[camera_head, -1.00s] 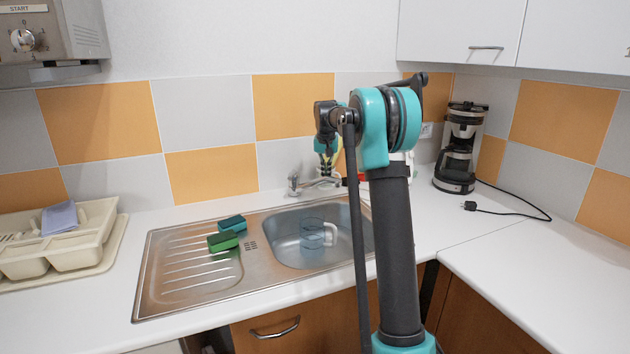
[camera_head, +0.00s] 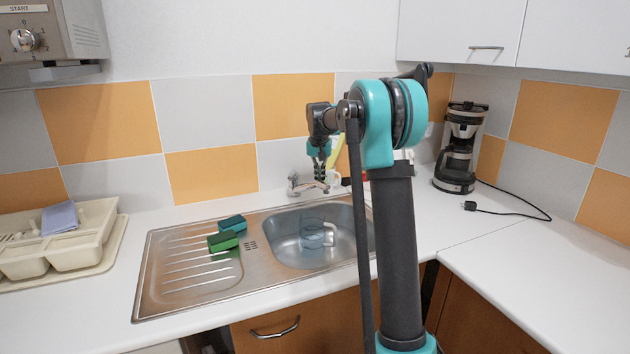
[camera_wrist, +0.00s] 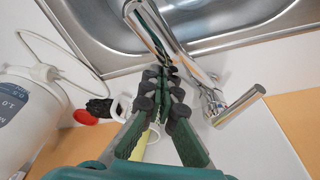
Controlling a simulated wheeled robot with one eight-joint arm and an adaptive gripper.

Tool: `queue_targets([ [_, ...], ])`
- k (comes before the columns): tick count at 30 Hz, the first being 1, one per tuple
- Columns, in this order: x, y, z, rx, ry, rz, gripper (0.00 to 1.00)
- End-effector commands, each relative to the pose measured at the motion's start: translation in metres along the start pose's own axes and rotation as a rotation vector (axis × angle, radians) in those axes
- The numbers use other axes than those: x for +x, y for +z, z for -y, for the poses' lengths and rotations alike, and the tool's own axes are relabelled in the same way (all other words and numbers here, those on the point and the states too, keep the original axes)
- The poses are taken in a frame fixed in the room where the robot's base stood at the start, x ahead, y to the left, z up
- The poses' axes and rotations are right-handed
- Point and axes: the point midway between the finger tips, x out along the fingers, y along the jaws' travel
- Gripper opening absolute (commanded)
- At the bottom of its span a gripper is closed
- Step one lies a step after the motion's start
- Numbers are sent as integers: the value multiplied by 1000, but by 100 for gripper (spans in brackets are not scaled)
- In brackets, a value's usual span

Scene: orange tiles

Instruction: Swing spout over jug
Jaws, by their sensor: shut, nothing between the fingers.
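The chrome tap stands at the back of the sink; its spout (camera_head: 313,185) points right and a little forward in the head view. In the wrist view the spout (camera_wrist: 190,60) runs out over the sink edge, close beside my fingertips. A clear jug (camera_head: 313,234) with a pale handle stands in the sink bowl, in front of the spout. My gripper (camera_head: 321,177) points down at the spout, its fingers together and empty. In the wrist view my gripper (camera_wrist: 169,78) is right against or just beside the spout; contact cannot be told.
The steel sink (camera_head: 190,262) has two sponges (camera_head: 226,233) on its drainer. A white graduated container (camera_wrist: 28,112) and a red-and-black item (camera_wrist: 90,114) stand near my gripper. A coffee maker (camera_head: 460,150) is at the right, a dish rack (camera_head: 95,222) at the left.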

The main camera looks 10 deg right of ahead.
Motion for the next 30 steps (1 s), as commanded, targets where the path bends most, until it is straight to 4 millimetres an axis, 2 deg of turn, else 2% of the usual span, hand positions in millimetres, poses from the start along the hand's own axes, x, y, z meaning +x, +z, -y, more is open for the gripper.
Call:
queue_targets([
  [24,-7,33,17,-1,0,0,0],
  [30,-8,33,16,0,0,0,0],
])
